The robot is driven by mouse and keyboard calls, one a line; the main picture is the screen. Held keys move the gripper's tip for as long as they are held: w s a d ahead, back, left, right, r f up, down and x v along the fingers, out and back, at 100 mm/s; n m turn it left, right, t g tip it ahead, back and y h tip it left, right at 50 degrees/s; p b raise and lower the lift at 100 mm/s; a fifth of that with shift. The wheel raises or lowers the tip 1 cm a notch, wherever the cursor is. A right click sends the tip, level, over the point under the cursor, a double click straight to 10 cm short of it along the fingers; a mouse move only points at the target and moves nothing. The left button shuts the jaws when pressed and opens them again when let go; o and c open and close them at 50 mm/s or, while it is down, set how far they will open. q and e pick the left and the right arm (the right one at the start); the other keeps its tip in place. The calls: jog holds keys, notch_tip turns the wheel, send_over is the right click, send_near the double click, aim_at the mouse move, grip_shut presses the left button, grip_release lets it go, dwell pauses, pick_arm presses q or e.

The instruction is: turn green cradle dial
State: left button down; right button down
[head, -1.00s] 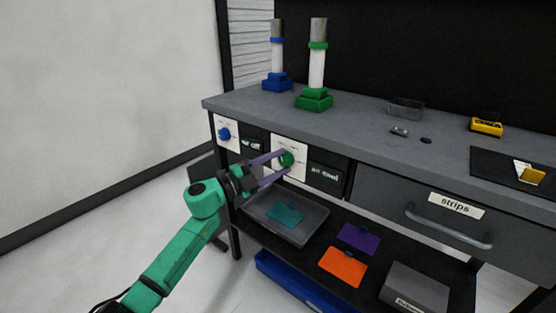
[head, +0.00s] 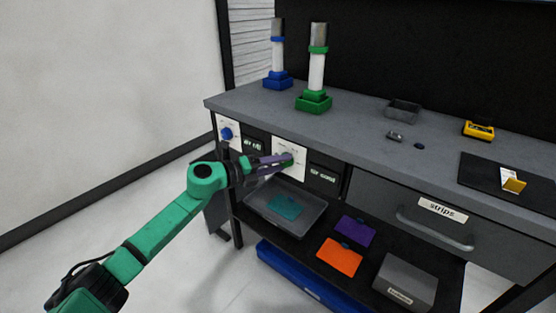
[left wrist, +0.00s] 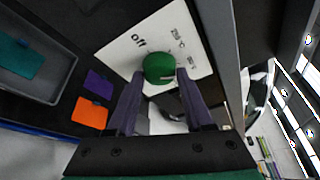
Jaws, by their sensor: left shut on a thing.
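The green cradle dial (head: 288,161) sits on a white plate on the bench front, right of the blue dial (head: 226,133). In the left wrist view the round green dial (left wrist: 158,68) shows between my two fingertips, with "off" printed on its plate (left wrist: 131,47). My left gripper (head: 283,161) is shut on the dial, and its fingers partly hide it in the head view. The green cradle (head: 313,101) stands on the bench top with a white tube upright in it. My right gripper is not in view.
Dark displays sit beside the dials; their text is too blurred to read. Below is a grey tray (head: 257,214) on a black shelf, with purple (head: 354,232) and orange (head: 340,257) cards nearby. The strips drawer handle (head: 437,231) sticks out at right.

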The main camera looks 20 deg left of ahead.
pick_arm(q)
jog(key=shift+m, duration=0.3)
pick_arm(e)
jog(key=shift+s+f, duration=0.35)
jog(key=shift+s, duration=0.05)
pick_arm(q)
jog(key=shift+c, duration=1.4)
grip_release()
jog(key=shift+d, duration=0.1)
jog(key=v, duration=1.4)
jog(key=shift+s+r, duration=0.2)
jog(key=shift+s, duration=0.05)
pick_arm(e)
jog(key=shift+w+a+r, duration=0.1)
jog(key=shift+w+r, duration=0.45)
